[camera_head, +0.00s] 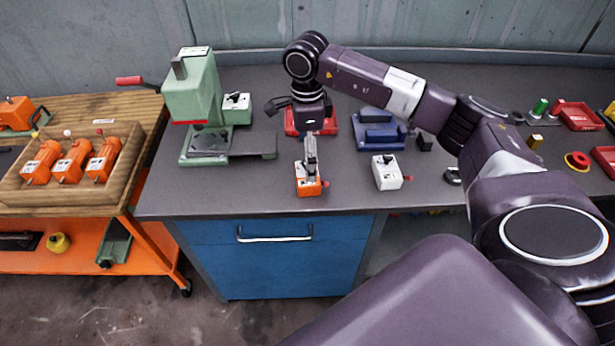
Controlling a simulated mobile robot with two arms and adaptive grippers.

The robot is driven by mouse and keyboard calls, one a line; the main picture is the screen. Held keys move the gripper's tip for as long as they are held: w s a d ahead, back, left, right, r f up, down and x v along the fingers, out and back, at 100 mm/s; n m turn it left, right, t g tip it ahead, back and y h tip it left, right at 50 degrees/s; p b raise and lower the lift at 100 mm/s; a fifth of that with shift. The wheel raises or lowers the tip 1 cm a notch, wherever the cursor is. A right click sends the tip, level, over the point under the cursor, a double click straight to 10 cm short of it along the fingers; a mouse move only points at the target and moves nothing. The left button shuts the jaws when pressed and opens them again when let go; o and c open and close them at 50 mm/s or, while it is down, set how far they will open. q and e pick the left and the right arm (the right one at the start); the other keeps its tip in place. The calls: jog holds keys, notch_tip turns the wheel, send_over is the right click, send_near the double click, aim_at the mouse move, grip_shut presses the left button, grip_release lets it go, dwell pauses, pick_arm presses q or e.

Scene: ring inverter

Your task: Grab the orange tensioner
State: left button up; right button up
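My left gripper is not in view.
A similar white device (387,174) stands to the right. Behind are a red fixture (291,122) and a blue fixture (379,132). A green press (193,95) stands left. A wooden tray (75,200) holds three orange tools. The bench front between press and tensioner is clear.

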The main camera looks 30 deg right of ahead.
jog(key=f+p, duration=0.1)
jog(key=f, duration=0.2)
jog(key=f+p, duration=0.2)
jog(key=f, duration=0.1)
jog(key=shift+a+f, duration=0.2)
jog(key=shift+f, duration=0.4)
jog(key=shift+w+r, duration=0.1)
jog(key=c, duration=1.6)
